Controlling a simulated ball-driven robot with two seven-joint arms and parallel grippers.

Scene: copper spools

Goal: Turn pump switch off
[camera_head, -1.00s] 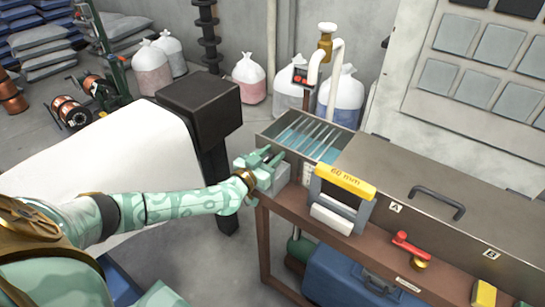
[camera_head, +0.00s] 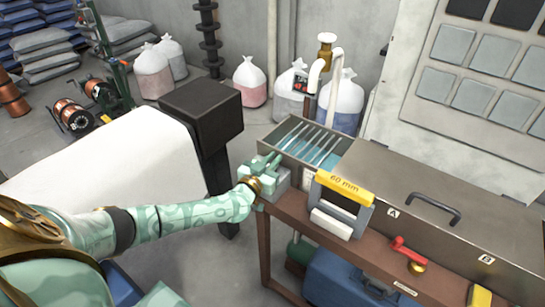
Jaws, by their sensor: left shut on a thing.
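My left gripper (camera_head: 266,163) is pale green and reaches in from the left. It is at a grey box (camera_head: 279,184) at the near left end of the metal trough (camera_head: 322,163). Its jaws look shut on a small part at the box's top, which the fingers hide. I cannot tell whether this part is the pump switch. A small dark box with red on its face (camera_head: 301,82) is beside the pipe behind the trough; its markings are too small to read. My right gripper is not in view.
A yellow-topped "60 mm" frame (camera_head: 345,184) stands right of the grey box. A red lever (camera_head: 408,249) sits on the brown bench (camera_head: 345,246). A black block (camera_head: 200,112) stands left of the gripper. White sacks (camera_head: 250,82) stand behind.

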